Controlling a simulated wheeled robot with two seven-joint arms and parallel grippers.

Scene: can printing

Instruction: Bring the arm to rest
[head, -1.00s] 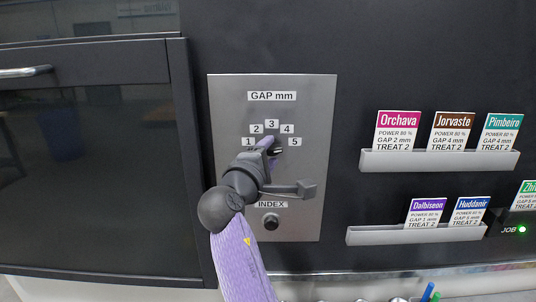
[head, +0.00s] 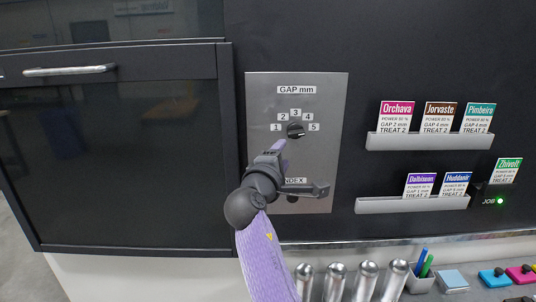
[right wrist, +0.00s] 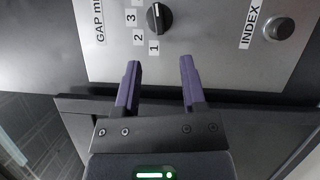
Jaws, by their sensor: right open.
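My right gripper (head: 283,148) is in front of the grey gap panel (head: 335,110), just below the black knob (head: 296,130). In the right wrist view my right gripper (right wrist: 158,70) has its two purple fingers apart with nothing between them. The knob (right wrist: 159,18) stands beyond the fingertips, clear of them, among the numbered labels. The round INDEX button (right wrist: 279,28) is to the right in that view; my gripper partly covers it in the head view. My left gripper is out of view.
Two card racks (head: 430,143) (head: 412,205) are on the wall to the right. A dark glazed cabinet (head: 120,160) with a bar handle is to the left. Several metal cylinders (head: 335,280) and a pen cup (head: 420,278) stand below the wall.

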